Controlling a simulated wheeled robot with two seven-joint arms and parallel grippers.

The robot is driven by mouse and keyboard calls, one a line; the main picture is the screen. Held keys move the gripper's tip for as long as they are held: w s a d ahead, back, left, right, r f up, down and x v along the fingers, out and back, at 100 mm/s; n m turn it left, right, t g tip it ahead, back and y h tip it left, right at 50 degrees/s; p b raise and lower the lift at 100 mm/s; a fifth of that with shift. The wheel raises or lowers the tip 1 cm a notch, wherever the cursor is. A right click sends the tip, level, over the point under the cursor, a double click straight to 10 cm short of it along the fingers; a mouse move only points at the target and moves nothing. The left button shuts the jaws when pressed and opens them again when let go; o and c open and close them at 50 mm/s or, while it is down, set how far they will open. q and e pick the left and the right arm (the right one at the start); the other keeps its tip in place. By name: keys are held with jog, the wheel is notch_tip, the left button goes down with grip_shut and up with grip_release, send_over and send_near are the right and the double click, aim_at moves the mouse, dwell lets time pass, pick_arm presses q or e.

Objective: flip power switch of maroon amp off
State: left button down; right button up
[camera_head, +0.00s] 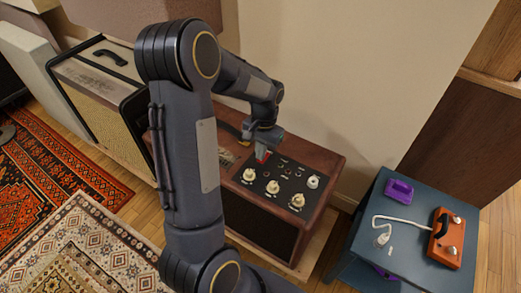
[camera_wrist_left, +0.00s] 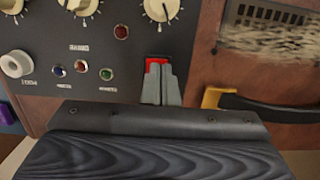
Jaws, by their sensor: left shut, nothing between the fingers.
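The maroon amp (camera_head: 325,169) is a reddish-brown wooden box with a black control panel on top, standing against the wall. Its panel (camera_wrist_left: 101,30) carries cream knobs, small coloured buttons and a red power switch (camera_wrist_left: 156,62). The switch also shows as a small red spot in the head view (camera_head: 263,156). My left gripper (camera_wrist_left: 158,72) is shut and empty, with its fingertips at the red switch and covering part of it. I cannot tell whether they touch it, nor the switch's position. My right gripper is not in view.
A blue-grey table (camera_head: 354,238) at right holds an orange box (camera_head: 447,238), a purple item (camera_head: 398,189) and a white cable. A cream amp (camera_head: 96,115) stands left of the maroon amp. Patterned rugs (camera_head: 75,240) cover the floor at left. The wall rises behind.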

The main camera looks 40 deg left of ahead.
pick_arm(q)
jog(key=shift+w+f, duration=0.2)
jog(key=shift+w, duration=0.4)
jog(key=shift+w+r+p, duration=0.1)
jog(key=shift+r+p, duration=0.15)
jog(key=shift+p, duration=0.15)
notch_tip(320, 180, up, 4)
jog(key=p, duration=0.4)
jog(key=shift+r, duration=0.15)
notch_tip(320, 180, up, 10)
jog(key=w+p, duration=0.1)
jog(key=p, duration=0.1)
jog(key=shift+a+f+p, duration=0.15)
jog(key=shift+f+p, duration=0.1)
jog(key=shift+p, duration=0.05)
